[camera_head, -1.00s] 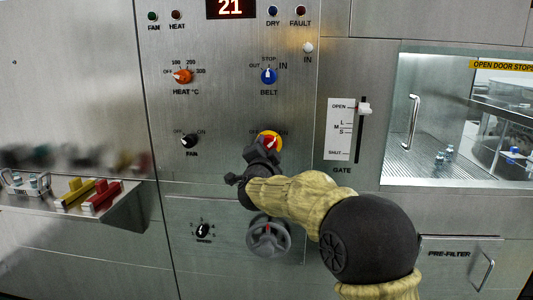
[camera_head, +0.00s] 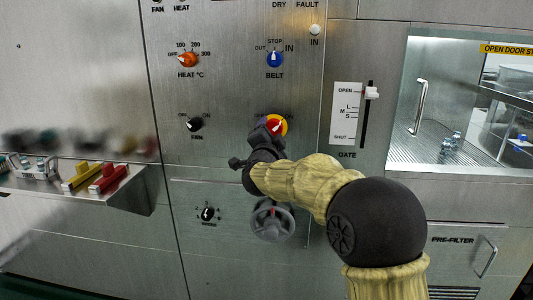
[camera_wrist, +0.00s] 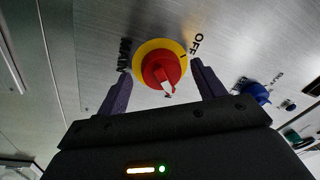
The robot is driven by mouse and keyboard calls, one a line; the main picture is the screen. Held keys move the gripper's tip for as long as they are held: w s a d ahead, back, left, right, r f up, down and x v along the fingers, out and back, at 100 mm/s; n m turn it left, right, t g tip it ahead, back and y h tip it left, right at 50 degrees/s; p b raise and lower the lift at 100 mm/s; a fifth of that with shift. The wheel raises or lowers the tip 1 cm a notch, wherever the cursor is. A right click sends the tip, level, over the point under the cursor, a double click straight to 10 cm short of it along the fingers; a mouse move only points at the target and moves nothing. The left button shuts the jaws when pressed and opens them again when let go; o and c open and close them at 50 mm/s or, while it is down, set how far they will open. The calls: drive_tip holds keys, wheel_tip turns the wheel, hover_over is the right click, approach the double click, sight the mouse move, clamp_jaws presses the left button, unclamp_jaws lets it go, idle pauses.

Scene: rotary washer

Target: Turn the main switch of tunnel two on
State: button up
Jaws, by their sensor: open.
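The main switch (camera_head: 279,124) is a red knob on a round yellow plate, on the steel control panel. It also shows in the wrist view (camera_wrist: 160,66), with MAIN lettered left of it and OFF at its upper right. A white mark shows on the knob's lower side there. My gripper (camera_head: 267,136) is in front of the switch and hides part of it and its lettering in the head view. In the wrist view my gripper (camera_wrist: 161,73) is open, with one dark finger on each side of the knob. I cannot tell whether either finger touches it.
A grey handwheel (camera_head: 272,220) sits below my arm. The fan knob (camera_head: 195,124), heat knob (camera_head: 188,59) and blue belt knob (camera_head: 275,58) are nearby. The gate slider (camera_head: 371,93) is to the right. A shelf (camera_head: 130,187) with yellow and red handles juts out left.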

drive_tip(key=s+f, duration=0.2)
drive_tip(key=s, duration=1.4)
drive_tip(key=shift+s+a, duration=0.25)
drive_tip(key=shift+a, duration=0.1)
drive_tip(key=s+d+f+n+g+y, duration=0.15)
drive_tip(key=d+f+n+g, duration=0.3)
drive_tip(key=f, duration=0.45)
drive_tip(key=s+d+f+n+g+y, duration=0.1)
drive_tip(key=s+d+f+n+g, duration=0.1)
drive_tip(key=d+f+n+g, duration=0.45)
drive_tip(key=s+d+f+n+g+h, duration=0.1)
drive_tip(key=s+d+f+g, duration=0.2)
drive_tip(key=s+d+f, duration=0.5)
drive_tip(key=s+d+f+g+h, duration=0.1)
drive_tip(key=s+d+f+g, duration=0.3)
drive_tip(key=s, duration=0.5)
wheel_tip(320, 180, up, 32)
drive_tip(key=a+t+p, duration=0.1)
drive_tip(key=p, duration=3.2)
drive_tip(key=shift+w, duration=0.15)
